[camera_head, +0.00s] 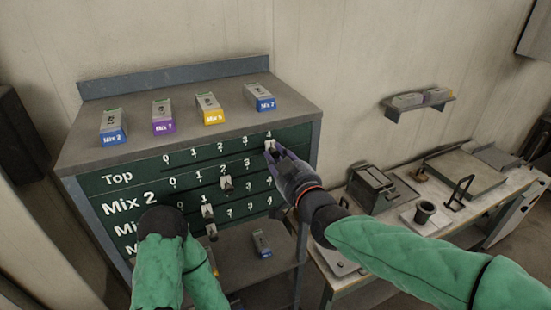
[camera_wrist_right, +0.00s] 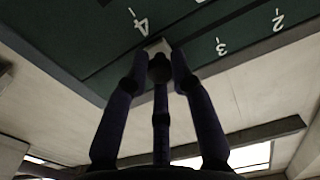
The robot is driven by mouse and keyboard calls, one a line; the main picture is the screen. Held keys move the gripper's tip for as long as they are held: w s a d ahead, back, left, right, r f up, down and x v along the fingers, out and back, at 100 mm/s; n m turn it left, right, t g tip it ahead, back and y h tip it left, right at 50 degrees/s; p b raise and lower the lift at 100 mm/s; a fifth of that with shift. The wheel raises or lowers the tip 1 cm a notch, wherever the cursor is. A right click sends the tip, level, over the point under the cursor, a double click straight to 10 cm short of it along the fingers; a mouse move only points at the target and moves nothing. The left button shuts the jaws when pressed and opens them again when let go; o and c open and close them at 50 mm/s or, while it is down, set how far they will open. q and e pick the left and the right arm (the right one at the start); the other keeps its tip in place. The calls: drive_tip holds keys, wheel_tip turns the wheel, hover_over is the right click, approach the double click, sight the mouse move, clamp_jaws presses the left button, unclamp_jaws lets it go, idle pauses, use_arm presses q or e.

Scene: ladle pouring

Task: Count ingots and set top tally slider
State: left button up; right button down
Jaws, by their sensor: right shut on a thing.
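The dark green tally board (camera_head: 110,189) has a row marked Top, a Mix 2 row and more rows below. My right gripper (camera_head: 272,150) is shut on the Top slider (camera_head: 269,144), at the 4 mark. The right wrist view shows the fingers around this pale slider (camera_wrist_right: 157,47) beside the 4. Several labelled ingots stand on the cabinet top: a blue Mix 2 (camera_head: 113,127), a purple one (camera_head: 163,116), a yellow one (camera_head: 209,108) and another blue Mix 2 (camera_head: 260,97). My left arm covers part of the lower rows; its gripper is hidden.
Other sliders sit at about 2 in the Mix 2 row (camera_head: 226,184) and near 1 in the row below (camera_head: 207,211). A blue-labelled ingot (camera_head: 261,243) lies on the lower shelf. A workbench with a dark cup (camera_head: 425,212) stands right; a wall shelf (camera_head: 418,107) holds ingots.

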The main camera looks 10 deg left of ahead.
drive_tip(key=c, duration=1.1)
unclamp_jaws()
drive_tip(key=shift+w+d+r, duration=0.15)
drive_tip(key=shift+d+r, duration=0.1)
drive_tip(key=shift+r, duration=0.2)
drive_tip(key=shift+o, duration=0.2)
drive_tip(key=shift+d+f, duration=0.1)
drive_tip(key=shift+f, duration=0.1)
drive_tip(key=shift+f, duration=0.1)
drive_tip(key=v, duration=1.2)
